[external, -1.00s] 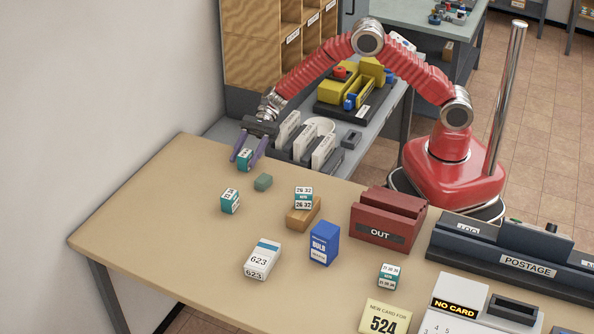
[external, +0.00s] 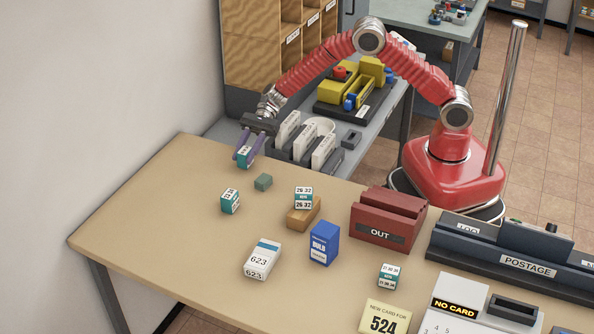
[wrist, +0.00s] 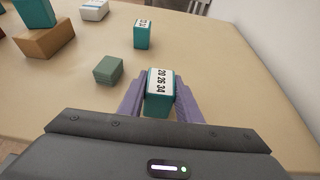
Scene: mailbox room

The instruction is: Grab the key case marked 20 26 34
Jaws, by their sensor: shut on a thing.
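The teal and white key case marked 20 26 34 (wrist: 159,84) is between the purple fingers of my gripper (wrist: 156,98) in the wrist view. The fingers are shut on its two sides. In the external view, my gripper (external: 244,160) holds this case (external: 244,158) at the far left part of the tan table (external: 170,220). I cannot tell whether the case touches the table. Another teal and white case (external: 230,201) stands nearer the front; it also shows in the wrist view (wrist: 142,34).
A small green block (external: 263,182) lies close to my gripper. A third case (external: 303,197) rests on a wooden block (external: 303,214), and another (external: 388,276) stands at front right. A blue bulb box (external: 324,243), a white 623 box (external: 262,259) and a red OUT tray (external: 386,226) stand around. The left table is clear.

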